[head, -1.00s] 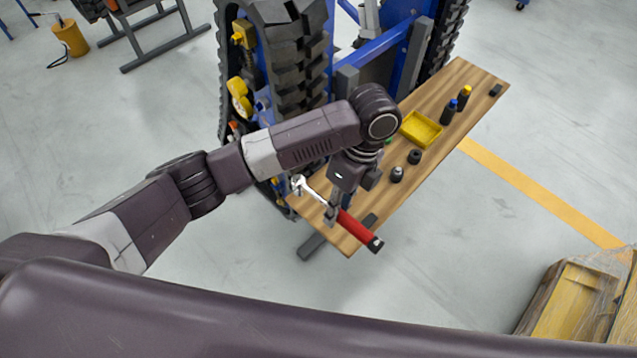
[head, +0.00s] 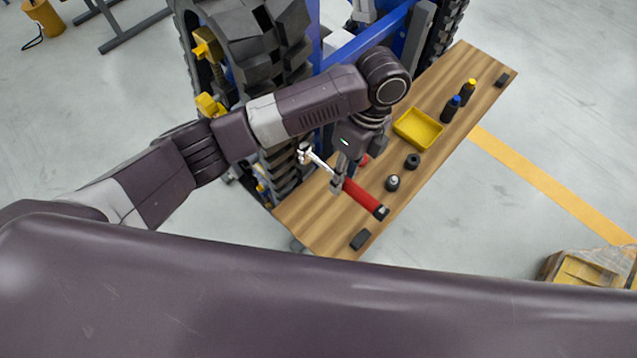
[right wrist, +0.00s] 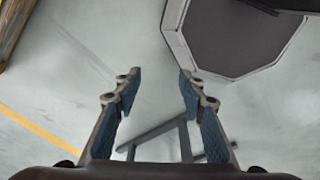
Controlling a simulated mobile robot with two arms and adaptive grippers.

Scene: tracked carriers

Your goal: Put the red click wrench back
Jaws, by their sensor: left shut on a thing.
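The red click wrench (head: 365,198) has a red handle with a black end and a bright metal shaft and head. My left gripper (head: 338,184) is shut on it near the joint of handle and shaft. The wrench is over the near half of the wooden bench top (head: 310,222), its head pointing left and its handle end toward the lower right. I cannot tell whether it touches the wood. A small red thing shows just behind the gripper, mostly hidden. My right gripper (right wrist: 158,85) is open and empty over grey floor in the right wrist view; the head view does not show it.
On the bench are a yellow tray (head: 418,130), a blue-capped bottle (head: 451,108), a yellow-capped bottle (head: 467,92), dark round parts (head: 412,161) and a dark block (head: 360,240). A tracked carrier (head: 270,60) stands behind. A wrapped crate (head: 590,268) is at right.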

